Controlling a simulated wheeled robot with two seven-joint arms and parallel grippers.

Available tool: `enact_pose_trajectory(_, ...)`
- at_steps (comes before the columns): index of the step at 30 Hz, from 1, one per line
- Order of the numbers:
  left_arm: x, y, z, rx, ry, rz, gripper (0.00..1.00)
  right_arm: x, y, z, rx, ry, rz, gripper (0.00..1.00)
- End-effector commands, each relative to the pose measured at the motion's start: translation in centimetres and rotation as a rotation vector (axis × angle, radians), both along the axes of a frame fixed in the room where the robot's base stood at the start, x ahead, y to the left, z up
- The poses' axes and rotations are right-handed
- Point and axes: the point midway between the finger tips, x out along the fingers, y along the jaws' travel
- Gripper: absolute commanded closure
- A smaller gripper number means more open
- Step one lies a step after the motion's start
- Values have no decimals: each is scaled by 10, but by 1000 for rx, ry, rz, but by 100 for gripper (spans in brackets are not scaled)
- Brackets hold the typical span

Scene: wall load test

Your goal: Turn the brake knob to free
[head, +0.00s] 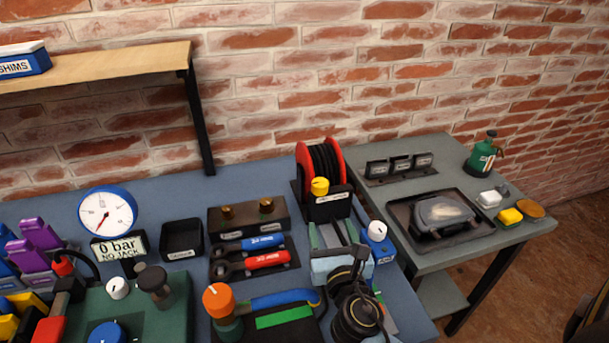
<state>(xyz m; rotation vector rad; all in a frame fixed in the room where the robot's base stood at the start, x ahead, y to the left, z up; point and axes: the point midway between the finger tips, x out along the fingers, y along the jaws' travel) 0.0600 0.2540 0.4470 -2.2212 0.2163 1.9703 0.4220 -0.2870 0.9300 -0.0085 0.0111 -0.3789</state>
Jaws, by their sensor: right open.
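A yellow knob (320,186) sits on top of a black block (328,207) in front of a red-sided reel (321,165) wound with dark hose or cable. A small pale label is on the block, too small to read, so I cannot tell the knob's setting. My right gripper (348,270) is open at the lower middle, nearer to me than the knob and apart from it. It hangs over a pale grey-blue fixture (326,267) and hides part of it. My left gripper is not in view.
A blue box with a white knob (377,230) stands close right of my gripper. Red and blue wrenches (266,259) lie left. An orange-knobbed fixture (217,298) is at the front. A gauge (107,212) stands far left. A grey side table (440,262) is right.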

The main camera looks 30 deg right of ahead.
Motion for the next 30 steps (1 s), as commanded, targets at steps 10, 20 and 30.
enact_pose_trajectory(10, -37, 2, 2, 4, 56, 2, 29, 37, -13, 1, -18, 1, 4, 41)
enact_pose_trajectory(20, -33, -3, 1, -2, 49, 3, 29, 99, -38, -1, -15, 2, 4, 41)
enact_pose_trajectory(30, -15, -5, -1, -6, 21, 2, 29, 124, -48, -1, -15, 4, 4, 41)
